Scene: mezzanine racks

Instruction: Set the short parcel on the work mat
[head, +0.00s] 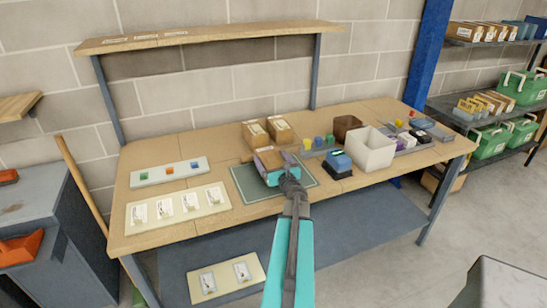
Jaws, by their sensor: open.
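The grey-green work mat (247,186) lies on the wooden workbench, left of its middle. A low brown parcel (269,158) is at the mat's far part, right at my gripper (275,163). My gripper is open, its fingers on either side of this parcel; I cannot tell whether they touch it. The gripper hides the parcel's near side, so I cannot see whether it rests fully on the mat. Two more brown parcels with pale labels, one left (255,134) and one right (280,129), stand just behind the mat.
A white bin (371,152), a blue-and-black stamp-like item (338,164) and a brown box (346,128) stand right of the mat. Label boards (178,207) lie to the left. An upper shelf (210,34) spans the back.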

